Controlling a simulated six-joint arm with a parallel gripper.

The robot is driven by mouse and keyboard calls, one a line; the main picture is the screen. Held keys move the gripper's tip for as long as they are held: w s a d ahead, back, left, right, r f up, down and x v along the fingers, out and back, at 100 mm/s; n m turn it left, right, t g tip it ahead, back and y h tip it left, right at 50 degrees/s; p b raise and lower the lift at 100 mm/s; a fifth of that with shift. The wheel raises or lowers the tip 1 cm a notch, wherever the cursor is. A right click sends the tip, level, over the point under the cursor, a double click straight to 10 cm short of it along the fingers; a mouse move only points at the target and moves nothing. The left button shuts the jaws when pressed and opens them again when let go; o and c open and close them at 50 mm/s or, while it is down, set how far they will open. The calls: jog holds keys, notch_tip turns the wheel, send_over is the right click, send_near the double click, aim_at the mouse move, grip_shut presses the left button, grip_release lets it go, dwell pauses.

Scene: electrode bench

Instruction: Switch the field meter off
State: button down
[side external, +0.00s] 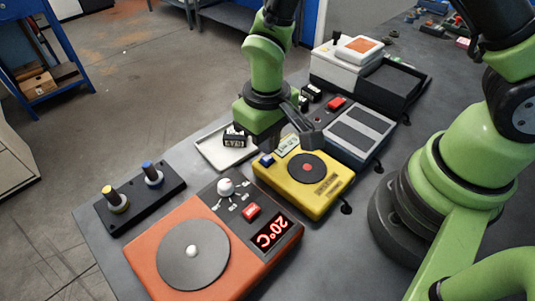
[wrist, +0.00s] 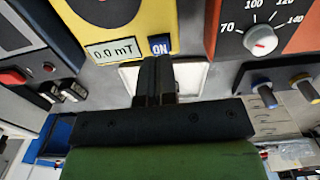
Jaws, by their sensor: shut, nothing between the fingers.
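The field meter (side external: 335,189) is a yellow box with a dark disc that has a red centre; it stands in the middle of the bench. Its lit display (wrist: 115,51) reads 0.0 mT in the wrist view. Next to the display is a blue switch (wrist: 160,45) marked ON; it also shows at the meter's far left corner in the side view (side external: 267,160). My gripper (wrist: 158,62) is shut and empty, with its fingertips close to the switch's edge. I cannot tell whether they touch it. In the side view the fingertips are hard to make out.
An orange hotplate (side external: 145,259) reading 20°C stands at the front left. A black stand with two knobbed posts (side external: 143,208) is beyond it. A white tray (side external: 210,151) lies behind the meter. A grey-blue device (side external: 362,132) with a red button and a black bin (side external: 391,87) stand to the right.

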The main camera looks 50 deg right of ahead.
aim_at(267, 157)
jog(key=shift+f, duration=1.3)
dwell(0.5)
jog(key=shift+r, duration=3)
jog(key=shift+r, duration=0.1)
jog(key=s+d+r+m+t+y, duration=0.1)
jog(key=d+r, duration=0.1)
jog(key=r, duration=0.4)
jog(key=s+d+r+m+t, duration=0.1)
jog(key=d+r+t, duration=0.1)
jog(key=r, duration=0.4)
jog(key=s+d+r+m+t+y, duration=0.1)
jog(key=s+d+r+m+t, duration=0.1)
jog(key=s+r, duration=0.6)
jog(key=shift+s+d+r+t, duration=0.4)
jog(key=shift+s+d+t, duration=0.5)
jog(key=shift+s+t, duration=0.3)
